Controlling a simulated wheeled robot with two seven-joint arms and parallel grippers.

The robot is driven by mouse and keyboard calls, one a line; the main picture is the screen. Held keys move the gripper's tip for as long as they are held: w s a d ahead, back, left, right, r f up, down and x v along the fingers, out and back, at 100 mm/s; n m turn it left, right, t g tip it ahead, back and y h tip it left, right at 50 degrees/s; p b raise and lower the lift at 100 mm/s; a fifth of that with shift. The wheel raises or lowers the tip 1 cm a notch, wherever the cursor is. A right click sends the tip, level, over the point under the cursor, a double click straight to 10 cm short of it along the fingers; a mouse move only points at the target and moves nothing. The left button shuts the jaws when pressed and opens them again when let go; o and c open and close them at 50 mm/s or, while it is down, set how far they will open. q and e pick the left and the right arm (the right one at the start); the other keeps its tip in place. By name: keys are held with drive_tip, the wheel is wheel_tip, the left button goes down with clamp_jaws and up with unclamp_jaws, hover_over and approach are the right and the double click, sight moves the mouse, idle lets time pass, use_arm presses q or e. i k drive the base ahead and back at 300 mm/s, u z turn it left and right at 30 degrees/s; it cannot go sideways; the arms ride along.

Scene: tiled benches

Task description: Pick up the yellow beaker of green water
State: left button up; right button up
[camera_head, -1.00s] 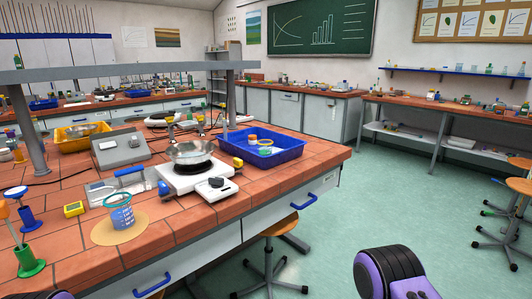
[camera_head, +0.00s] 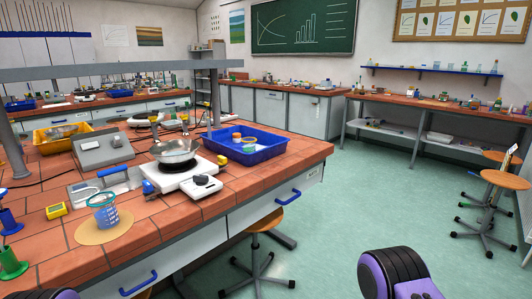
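A blue beaker with a teal rim (camera_head: 106,216) stands upright on a round cork mat (camera_head: 88,237) near the bench's front edge. Only purple and black parts of my arms show at the bottom edge, at right and at lower left. Both grippers are out of view, and nothing is seen held.
The blue tray (camera_head: 262,156) stands near the bench's right end. A stool (camera_head: 264,222) is by the bench front. The floor (camera_head: 365,195) to the right is open.

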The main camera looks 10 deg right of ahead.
sight(248, 143)
drive_tip(key=z, duration=0.2)
drive_tip(key=k, duration=0.4)
drive_tip(key=z, duration=1.3)
drive_tip(key=i, duration=1)
drive_tip(key=u, duration=0.45)
drive_tip(key=i, duration=0.75)
drive_tip(key=u, duration=0.7)
